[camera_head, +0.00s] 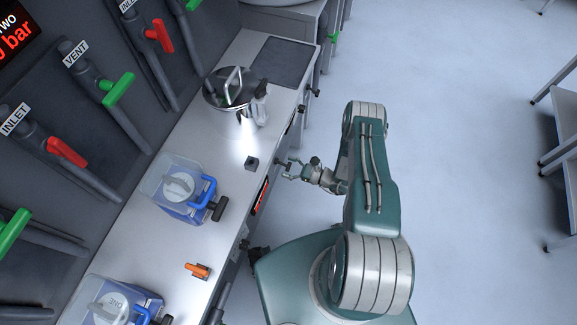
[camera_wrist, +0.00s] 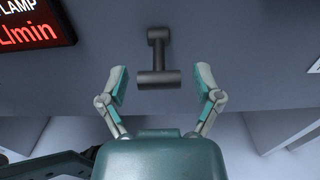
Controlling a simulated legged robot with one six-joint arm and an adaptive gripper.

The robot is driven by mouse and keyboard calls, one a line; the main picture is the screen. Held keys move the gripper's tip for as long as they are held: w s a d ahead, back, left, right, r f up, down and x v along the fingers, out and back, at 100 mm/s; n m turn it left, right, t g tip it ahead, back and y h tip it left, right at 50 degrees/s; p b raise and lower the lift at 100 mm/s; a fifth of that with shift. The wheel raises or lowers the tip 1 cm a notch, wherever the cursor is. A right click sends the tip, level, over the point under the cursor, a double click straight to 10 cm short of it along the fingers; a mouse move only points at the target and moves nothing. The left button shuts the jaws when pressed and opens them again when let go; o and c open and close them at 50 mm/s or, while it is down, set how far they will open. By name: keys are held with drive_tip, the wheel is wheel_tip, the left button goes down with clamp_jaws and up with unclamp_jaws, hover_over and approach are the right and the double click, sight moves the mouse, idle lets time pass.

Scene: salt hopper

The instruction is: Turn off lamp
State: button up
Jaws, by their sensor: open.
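In the wrist view a dark T-shaped handle (camera_wrist: 158,77) sticks out from the grey counter front. A black display with red letters (camera_wrist: 35,25), partly reading "LAMP", is left of it. My gripper (camera_wrist: 162,84) is open, one finger on each side of the handle's crossbar with gaps; contact is not visible. In the head view my gripper (camera_head: 289,171) is at the counter's front edge, beside a small dark handle (camera_head: 281,163). A bright patch of light (camera_head: 249,142) lies on the counter below a shiny metal vessel (camera_head: 229,88).
The counter (camera_head: 222,150) carries a dark cube (camera_head: 251,163), two blue-handled clear containers, one in the middle (camera_head: 177,187), and an orange object (camera_head: 197,270). Pipes with red and green levers line the wall. Open floor (camera_head: 460,180) lies right of my arm.

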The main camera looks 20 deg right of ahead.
clamp_jaws()
drive_tip(key=shift+w+a+f+t+y, duration=0.15)
drive_tip(key=shift+f+t+y, duration=0.35)
drive_tip(key=shift+y, duration=0.4)
drive_tip(key=shift+r, duration=0.1)
unclamp_jaws()
drive_tip(key=v, duration=1.2)
